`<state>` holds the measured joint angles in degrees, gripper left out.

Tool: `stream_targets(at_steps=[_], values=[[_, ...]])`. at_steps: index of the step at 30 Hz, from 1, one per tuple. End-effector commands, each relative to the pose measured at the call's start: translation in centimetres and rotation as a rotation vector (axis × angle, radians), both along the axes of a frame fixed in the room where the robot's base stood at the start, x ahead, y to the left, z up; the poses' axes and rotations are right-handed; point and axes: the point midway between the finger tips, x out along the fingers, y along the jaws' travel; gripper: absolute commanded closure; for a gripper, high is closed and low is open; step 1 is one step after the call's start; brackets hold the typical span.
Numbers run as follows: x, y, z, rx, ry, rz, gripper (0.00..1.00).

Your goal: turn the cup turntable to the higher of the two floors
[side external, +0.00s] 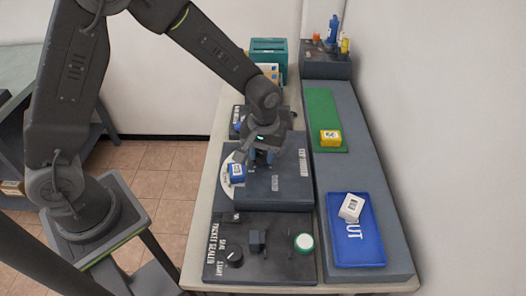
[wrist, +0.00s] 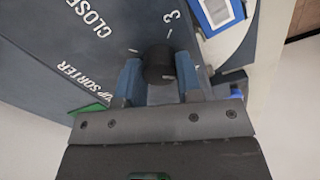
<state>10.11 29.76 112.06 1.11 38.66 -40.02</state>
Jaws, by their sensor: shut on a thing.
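My gripper (side external: 262,158) points down over the dark sorter box in the middle of the bench. In the wrist view my gripper (wrist: 158,68) has its blue fingers on both sides of a round black knob (wrist: 158,60), shut on it. A white "3" and tick marks show on the panel beside the knob; other marks are hidden. The white turntable (side external: 227,181) shows as a curved part beside the sorter box; it also shows in the wrist view (wrist: 232,42). A blue-and-white block (side external: 237,173) stands on it. The knob is hidden in the side view.
A packet sealer panel (side external: 272,270) with a knob and a white-green button lies in front. To the right are a blue OUT tray (side external: 361,251) with a white block (side external: 351,207), and a green mat (side external: 322,112) with a yellow block (side external: 330,138). A teal holder (side external: 268,48) stands behind.

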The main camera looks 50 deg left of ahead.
Motion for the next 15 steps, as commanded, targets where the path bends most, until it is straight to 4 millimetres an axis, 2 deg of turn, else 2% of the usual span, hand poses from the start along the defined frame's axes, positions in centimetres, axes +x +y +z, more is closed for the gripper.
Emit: stream_targets(at_steps=[6, 15], values=[[-0.03, -0.04, 0.04, 0.0, 0.003, -0.179, 1.0], [-0.03, -0.04, 0.05, 0.0, 0.002, -0.213, 1.0]])
